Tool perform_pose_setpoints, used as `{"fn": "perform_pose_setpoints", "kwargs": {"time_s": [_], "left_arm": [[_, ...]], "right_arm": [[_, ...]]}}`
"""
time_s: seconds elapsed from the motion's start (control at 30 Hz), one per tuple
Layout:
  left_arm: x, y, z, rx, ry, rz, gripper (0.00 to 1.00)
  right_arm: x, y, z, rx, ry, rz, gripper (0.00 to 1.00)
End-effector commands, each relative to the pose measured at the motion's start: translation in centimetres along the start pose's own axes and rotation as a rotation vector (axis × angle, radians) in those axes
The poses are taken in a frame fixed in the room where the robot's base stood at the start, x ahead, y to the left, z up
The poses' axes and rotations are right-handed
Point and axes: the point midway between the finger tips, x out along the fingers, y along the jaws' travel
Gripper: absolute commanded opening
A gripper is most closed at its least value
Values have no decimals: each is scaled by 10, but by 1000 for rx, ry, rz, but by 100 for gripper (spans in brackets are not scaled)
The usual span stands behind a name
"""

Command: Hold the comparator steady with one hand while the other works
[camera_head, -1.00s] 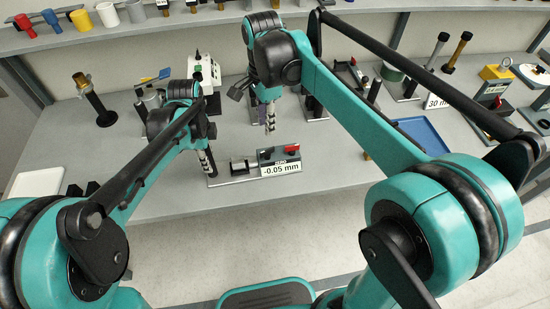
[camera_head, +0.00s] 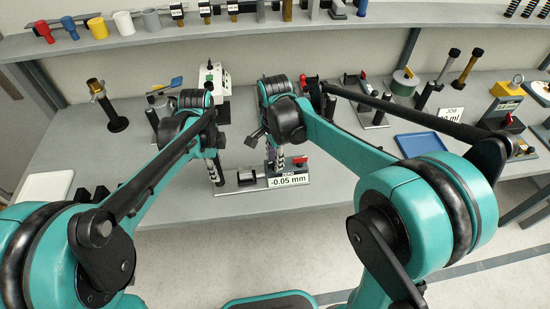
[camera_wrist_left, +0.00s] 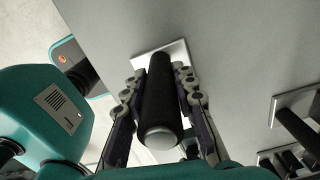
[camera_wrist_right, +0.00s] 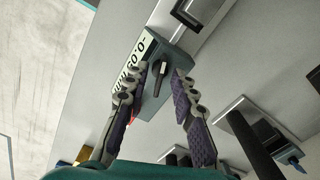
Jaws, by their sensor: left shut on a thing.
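The comparator (camera_head: 288,180) lies near the front of the bench, with a -0.05 mm readout and a red knob. My left gripper (camera_head: 217,172) is at the left end of its base. In the left wrist view it is shut on an upright black handle (camera_wrist_left: 160,100), which stands on a light plate. My right gripper (camera_head: 279,162) is low over the right part of the comparator. In the right wrist view its fingers (camera_wrist_right: 160,76) are apart, with the comparator's body (camera_wrist_right: 172,60) and a dark lever (camera_wrist_right: 160,76) between them. Contact there cannot be told.
A white box-shaped device (camera_head: 214,80) stands behind my left gripper. A blue tray (camera_head: 421,145) lies to the right. A dark stand (camera_head: 108,108) and a white tray (camera_head: 46,186) are at the left. The bench front beside the comparator is clear.

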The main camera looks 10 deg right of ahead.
Motion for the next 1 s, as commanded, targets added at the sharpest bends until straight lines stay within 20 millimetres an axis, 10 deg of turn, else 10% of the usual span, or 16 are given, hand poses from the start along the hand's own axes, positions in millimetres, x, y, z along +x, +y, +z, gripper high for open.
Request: {"fn": "perform_pose_setpoints", "kwargs": {"time_s": [0.2,0.3,1.0], "left_arm": [[0,0,0,0,0,0,0],[0,0,0,0,0,0,0],[0,0,0,0,0,0,0]], "right_arm": [[0,0,0,0,0,0,26],[0,0,0,0,0,0,0],[0,0,0,-168,0,0,0]]}}
